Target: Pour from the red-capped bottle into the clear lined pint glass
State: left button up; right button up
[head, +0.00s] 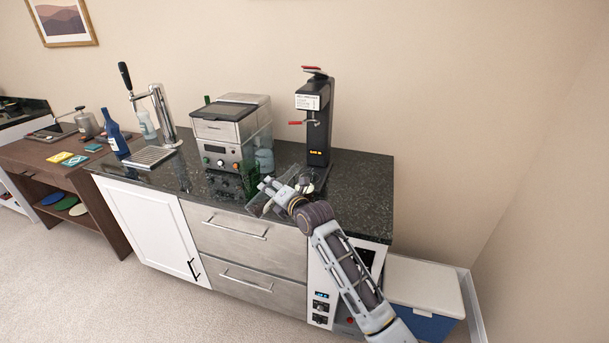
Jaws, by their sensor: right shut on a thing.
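My right gripper (268,186) reaches in from the lower right over the front of the dark counter. It is shut on a small green thing (250,182), which looks like part of a bottle; no red cap shows on it. A clear, glass-like shape (259,204) lies just below the fingers at the counter's front edge; I cannot make out lines on it or whether it is the pint glass. A pale bluish clear vessel (264,160) stands behind the gripper, partly hidden. My left gripper is out of view.
A steel coffee machine (222,128) stands left of the gripper. A black dispenser with red levers (318,125) stands behind it to the right. A beer tap (162,112), drip tray (149,157) and blue bottle (115,134) are further left. The counter's right end (365,190) is clear.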

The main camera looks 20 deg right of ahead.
jog(key=shift+w+d+f+n+b, duration=0.1)
jog(key=shift+d+f+n+b, duration=0.1)
jog(key=shift+f+n, duration=0.2)
jog(key=shift+w+d+f+n+b, duration=0.15)
jog(key=shift+f+n, duration=0.15)
jog(key=shift+f, duration=0.15)
jog(key=shift+w+d+f+n+t+h, duration=0.15)
jog(key=shift+d+f+n+t+h, duration=0.25)
jog(key=shift+n, duration=0.3)
jog(key=shift+w+d+n+t+p, duration=0.1)
jog(key=shift+d+n+t+p, duration=0.1)
jog(key=shift+n, duration=0.55)
jog(key=shift+w+d+n+t+p, duration=0.1)
jog(key=shift+n+t, duration=0.1)
jog(key=shift+n, duration=0.55)
jog(key=shift+d+r+n+h, duration=0.1)
jog(key=shift+n+h, duration=0.2)
jog(key=shift+n, duration=0.5)
jog(key=shift+w+d+n+t+b, duration=0.15)
jog(key=shift+n+t+b, duration=0.25)
jog(key=shift+n, duration=0.8)
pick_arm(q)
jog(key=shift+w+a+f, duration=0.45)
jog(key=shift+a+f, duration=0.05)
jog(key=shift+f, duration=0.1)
pick_arm(e)
jog(key=shift+n+t, duration=0.3)
jog(key=shift+n, duration=0.3)
